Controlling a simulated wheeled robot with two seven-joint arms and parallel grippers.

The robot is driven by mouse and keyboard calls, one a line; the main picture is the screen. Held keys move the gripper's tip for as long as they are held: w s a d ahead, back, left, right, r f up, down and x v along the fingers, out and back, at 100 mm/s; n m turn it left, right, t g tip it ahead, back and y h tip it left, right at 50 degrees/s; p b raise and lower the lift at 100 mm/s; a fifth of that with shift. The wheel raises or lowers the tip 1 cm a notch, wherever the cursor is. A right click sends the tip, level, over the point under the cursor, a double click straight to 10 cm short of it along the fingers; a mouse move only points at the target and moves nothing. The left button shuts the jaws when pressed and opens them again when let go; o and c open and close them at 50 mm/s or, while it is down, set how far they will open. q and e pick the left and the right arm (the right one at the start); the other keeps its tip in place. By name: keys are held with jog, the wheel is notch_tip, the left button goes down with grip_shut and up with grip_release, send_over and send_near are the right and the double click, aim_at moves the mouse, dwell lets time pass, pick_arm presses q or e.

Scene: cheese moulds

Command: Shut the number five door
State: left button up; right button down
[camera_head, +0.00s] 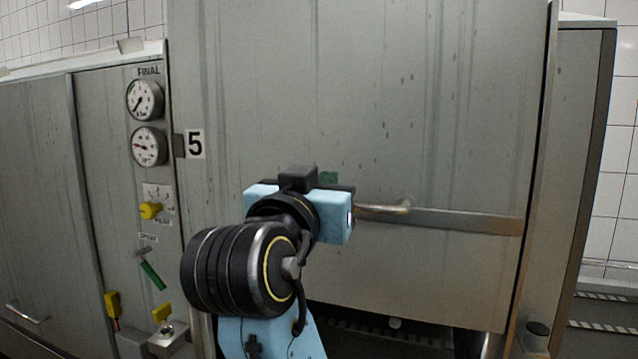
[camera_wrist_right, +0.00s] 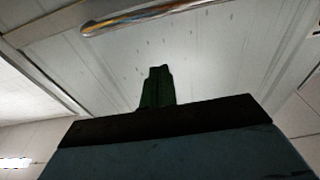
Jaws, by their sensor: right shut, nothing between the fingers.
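The big grey metal door (camera_head: 440,120) fills the middle of the head view, with the black "5" plate (camera_head: 195,144) beside its left edge. A bar handle (camera_head: 400,208) is on its lower part, right of my gripper. The door's right edge looks a little proud of the frame, and dark space shows under its bottom edge. My right gripper (camera_head: 328,178) is in front of the door; its green fingers are mostly hidden behind its blue body. In the right wrist view the fingers (camera_wrist_right: 157,87) are shut and empty, facing the door, with the handle (camera_wrist_right: 150,17) above them. Contact cannot be told.
Left of the door is a panel with two gauges (camera_head: 148,146), a yellow knob (camera_head: 150,210), a green-handled valve (camera_head: 152,274) and yellow-handled valves (camera_head: 162,312). The frame post (camera_head: 570,190) stands at the right, with white tiled wall (camera_head: 622,170) beyond.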

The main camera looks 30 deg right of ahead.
aim_at(338, 169)
jog(key=w+d+f+p, duration=0.3)
jog(key=d, duration=0.1)
jog(key=shift+w+d, duration=0.2)
jog(key=shift+w, duration=0.2)
jog(key=shift+f, duration=0.1)
